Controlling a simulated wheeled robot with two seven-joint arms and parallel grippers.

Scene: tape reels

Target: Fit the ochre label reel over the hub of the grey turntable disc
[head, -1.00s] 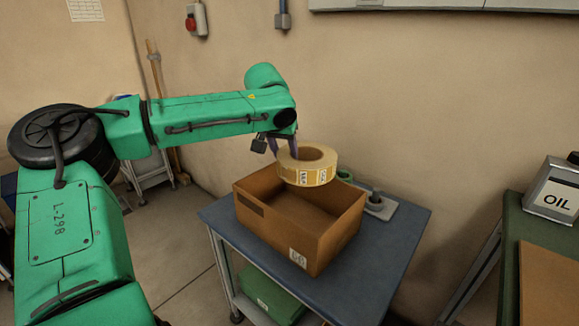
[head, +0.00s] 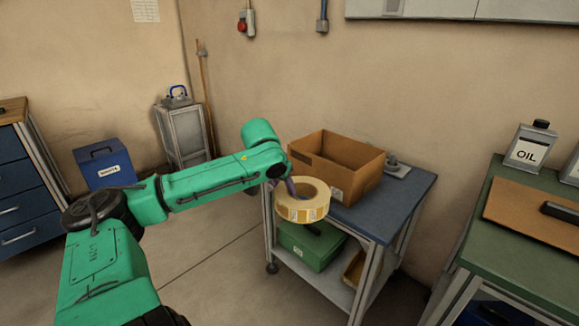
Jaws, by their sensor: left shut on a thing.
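The ochre label reel (head: 303,211), a ring with pale labels around its side, hangs in the air in front of the blue table's near left corner. My left gripper (head: 291,189) is shut on the reel's left rim; its fingertips are partly hidden by the reel. A grey flat piece with a short dark post (head: 398,170) sits on the table behind the box. The box hides part of it, so I cannot tell whether it is the turntable disc. My right gripper is not in view.
An open cardboard box (head: 354,184) stands on the blue table (head: 395,209), near the reel. A green case (head: 308,246) is on the shelf below. A green bench (head: 519,263) with an oil can (head: 526,147) stands at the right. The table's front right is clear.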

